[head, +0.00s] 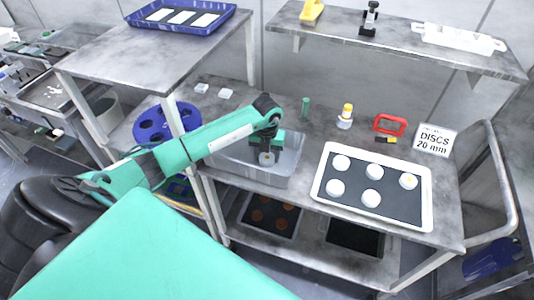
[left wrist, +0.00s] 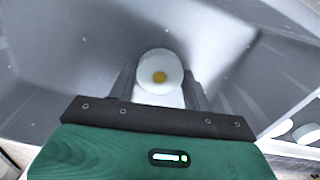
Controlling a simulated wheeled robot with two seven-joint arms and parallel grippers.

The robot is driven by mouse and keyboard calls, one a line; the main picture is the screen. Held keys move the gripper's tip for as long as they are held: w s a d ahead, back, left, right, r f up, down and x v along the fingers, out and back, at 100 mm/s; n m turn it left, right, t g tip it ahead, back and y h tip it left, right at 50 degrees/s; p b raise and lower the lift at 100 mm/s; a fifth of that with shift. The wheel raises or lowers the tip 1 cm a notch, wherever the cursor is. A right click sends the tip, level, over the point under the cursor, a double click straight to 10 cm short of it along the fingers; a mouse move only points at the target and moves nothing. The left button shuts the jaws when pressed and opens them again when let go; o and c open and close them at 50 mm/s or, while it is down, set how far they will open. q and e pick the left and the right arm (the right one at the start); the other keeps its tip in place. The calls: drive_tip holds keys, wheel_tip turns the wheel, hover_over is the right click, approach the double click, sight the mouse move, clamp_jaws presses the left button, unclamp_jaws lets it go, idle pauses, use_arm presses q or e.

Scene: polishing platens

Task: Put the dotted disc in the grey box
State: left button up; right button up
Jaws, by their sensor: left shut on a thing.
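My left gripper (head: 268,146) points down into the grey box (head: 228,168), a metal bin on the bench, and is shut on a white disc. In the left wrist view the held disc (left wrist: 150,62) shows a yellow dot on its face, between the two fingers, with the grey box's inside (left wrist: 85,50) around and below it. In the head view the held disc (head: 266,159) shows only in small part. My right gripper is out of view.
A white tray with a dark mat (head: 318,190) holds several white discs right of the box. Behind stand a yellow-capped bottle (head: 346,115), a red frame (head: 390,125) and a "DISCS 20 mm" sign (head: 434,141). A blue holed plate (head: 152,125) lies left. A shelf (head: 405,45) hangs over the back.

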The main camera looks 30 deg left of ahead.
sight(267, 157)
use_arm(q)
drive_tip(key=shift+f, duration=0.2)
drive_tip(key=o, duration=1)
drive_tip(key=shift+r, duration=0.1)
drive_tip(key=shift+r, duration=0.25)
wheel_tip(267, 157, up, 12)
drive_tip(key=b, duration=0.3)
drive_tip(key=shift+f, duration=0.1)
